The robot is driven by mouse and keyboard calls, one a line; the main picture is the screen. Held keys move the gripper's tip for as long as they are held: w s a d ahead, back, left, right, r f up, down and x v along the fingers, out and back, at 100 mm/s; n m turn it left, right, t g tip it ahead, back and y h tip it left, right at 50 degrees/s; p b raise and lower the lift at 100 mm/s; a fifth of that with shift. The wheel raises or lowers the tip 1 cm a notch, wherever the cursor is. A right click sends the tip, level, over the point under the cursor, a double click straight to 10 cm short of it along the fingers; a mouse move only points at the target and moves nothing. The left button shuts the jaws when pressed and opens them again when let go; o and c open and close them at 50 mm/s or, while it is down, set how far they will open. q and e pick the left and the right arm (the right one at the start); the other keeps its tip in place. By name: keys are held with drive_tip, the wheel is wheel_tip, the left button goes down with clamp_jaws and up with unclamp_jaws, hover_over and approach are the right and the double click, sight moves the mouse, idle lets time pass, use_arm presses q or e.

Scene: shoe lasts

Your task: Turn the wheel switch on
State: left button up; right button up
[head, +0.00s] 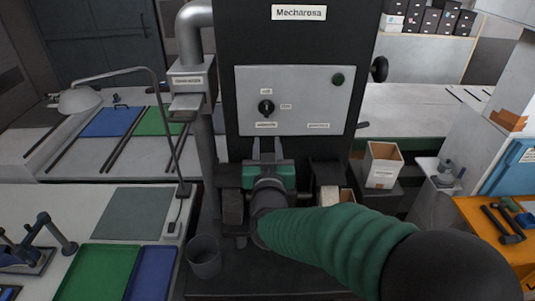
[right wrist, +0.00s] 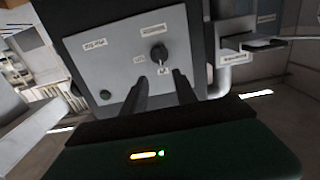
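The wheel switch is a round black knob (head: 266,107) on the grey control panel (head: 300,125) of the dark machine. It also shows in the right wrist view (right wrist: 159,54), with small labels around it whose text is too small to read surely. My right gripper (head: 266,146) is below the knob in the head view, pointing at the panel. In the right wrist view its two fingers (right wrist: 159,78) stand apart with nothing between them, and the knob lies just beyond their tips, apparently untouched. My left gripper is not in view.
A dark green button (head: 338,79) sits at the panel's upper right. A grey pipe with a box (head: 190,80) runs along the machine's left side. A desk lamp (head: 80,100) stands further left. An open carton (head: 382,165) is at the right.

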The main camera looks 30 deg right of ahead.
drive_tip(key=shift+v, duration=1.75)
drive_tip(key=shift+d, duration=0.1)
